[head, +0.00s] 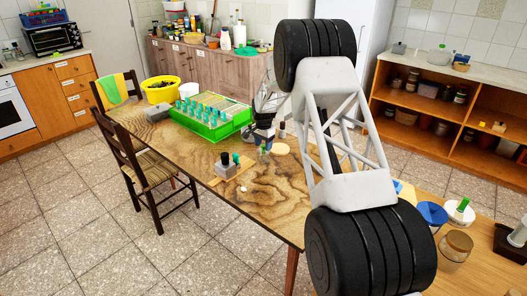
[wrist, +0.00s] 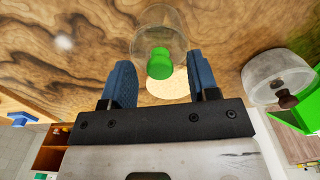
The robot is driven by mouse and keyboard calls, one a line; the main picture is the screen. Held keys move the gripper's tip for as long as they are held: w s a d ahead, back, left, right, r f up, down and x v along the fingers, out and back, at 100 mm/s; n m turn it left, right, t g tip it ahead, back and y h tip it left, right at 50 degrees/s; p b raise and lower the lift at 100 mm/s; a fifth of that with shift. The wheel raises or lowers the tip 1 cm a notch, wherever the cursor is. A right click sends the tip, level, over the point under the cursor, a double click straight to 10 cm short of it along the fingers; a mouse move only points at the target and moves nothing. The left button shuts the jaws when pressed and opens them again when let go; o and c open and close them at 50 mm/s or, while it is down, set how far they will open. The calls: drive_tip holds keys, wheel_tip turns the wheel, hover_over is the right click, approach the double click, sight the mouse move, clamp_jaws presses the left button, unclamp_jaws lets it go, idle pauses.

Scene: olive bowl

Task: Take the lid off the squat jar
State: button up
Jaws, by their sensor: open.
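In the wrist view a clear glass jar (wrist: 158,28) with a green knob (wrist: 160,63) stands on the wooden table. It looks like the squat jar with its lid, but I cannot tell for sure. My gripper (wrist: 160,68) is open, its two blue fingers to either side of the knob in the picture, with no visible contact. In the head view my gripper (head: 262,135) is low over the table, partly hidden by my arm, with a small green-topped thing (head: 264,153) just in front of it.
A second glass vessel with a brown knob (wrist: 287,98) stands close on the right in the wrist view, by a green crate (wrist: 302,117). A dark-topped block (head: 227,165) sits nearby. The table's front is mostly clear.

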drive_tip(key=shift+f, duration=0.6)
drive_tip(key=c, duration=1)
drive_tip(key=shift+r, duration=0.15)
drive_tip(key=shift+r, duration=1.4)
drive_tip(key=shift+s+r, duration=0.2)
drive_tip(key=shift+r, duration=0.1)
drive_tip(key=s+d+r, duration=0.1)
drive_tip(key=s, duration=1.4)
drive_tip(key=shift+s+d+r, duration=0.15)
drive_tip(key=shift+s+d, duration=0.05)
drive_tip(key=shift+s, duration=0.1)
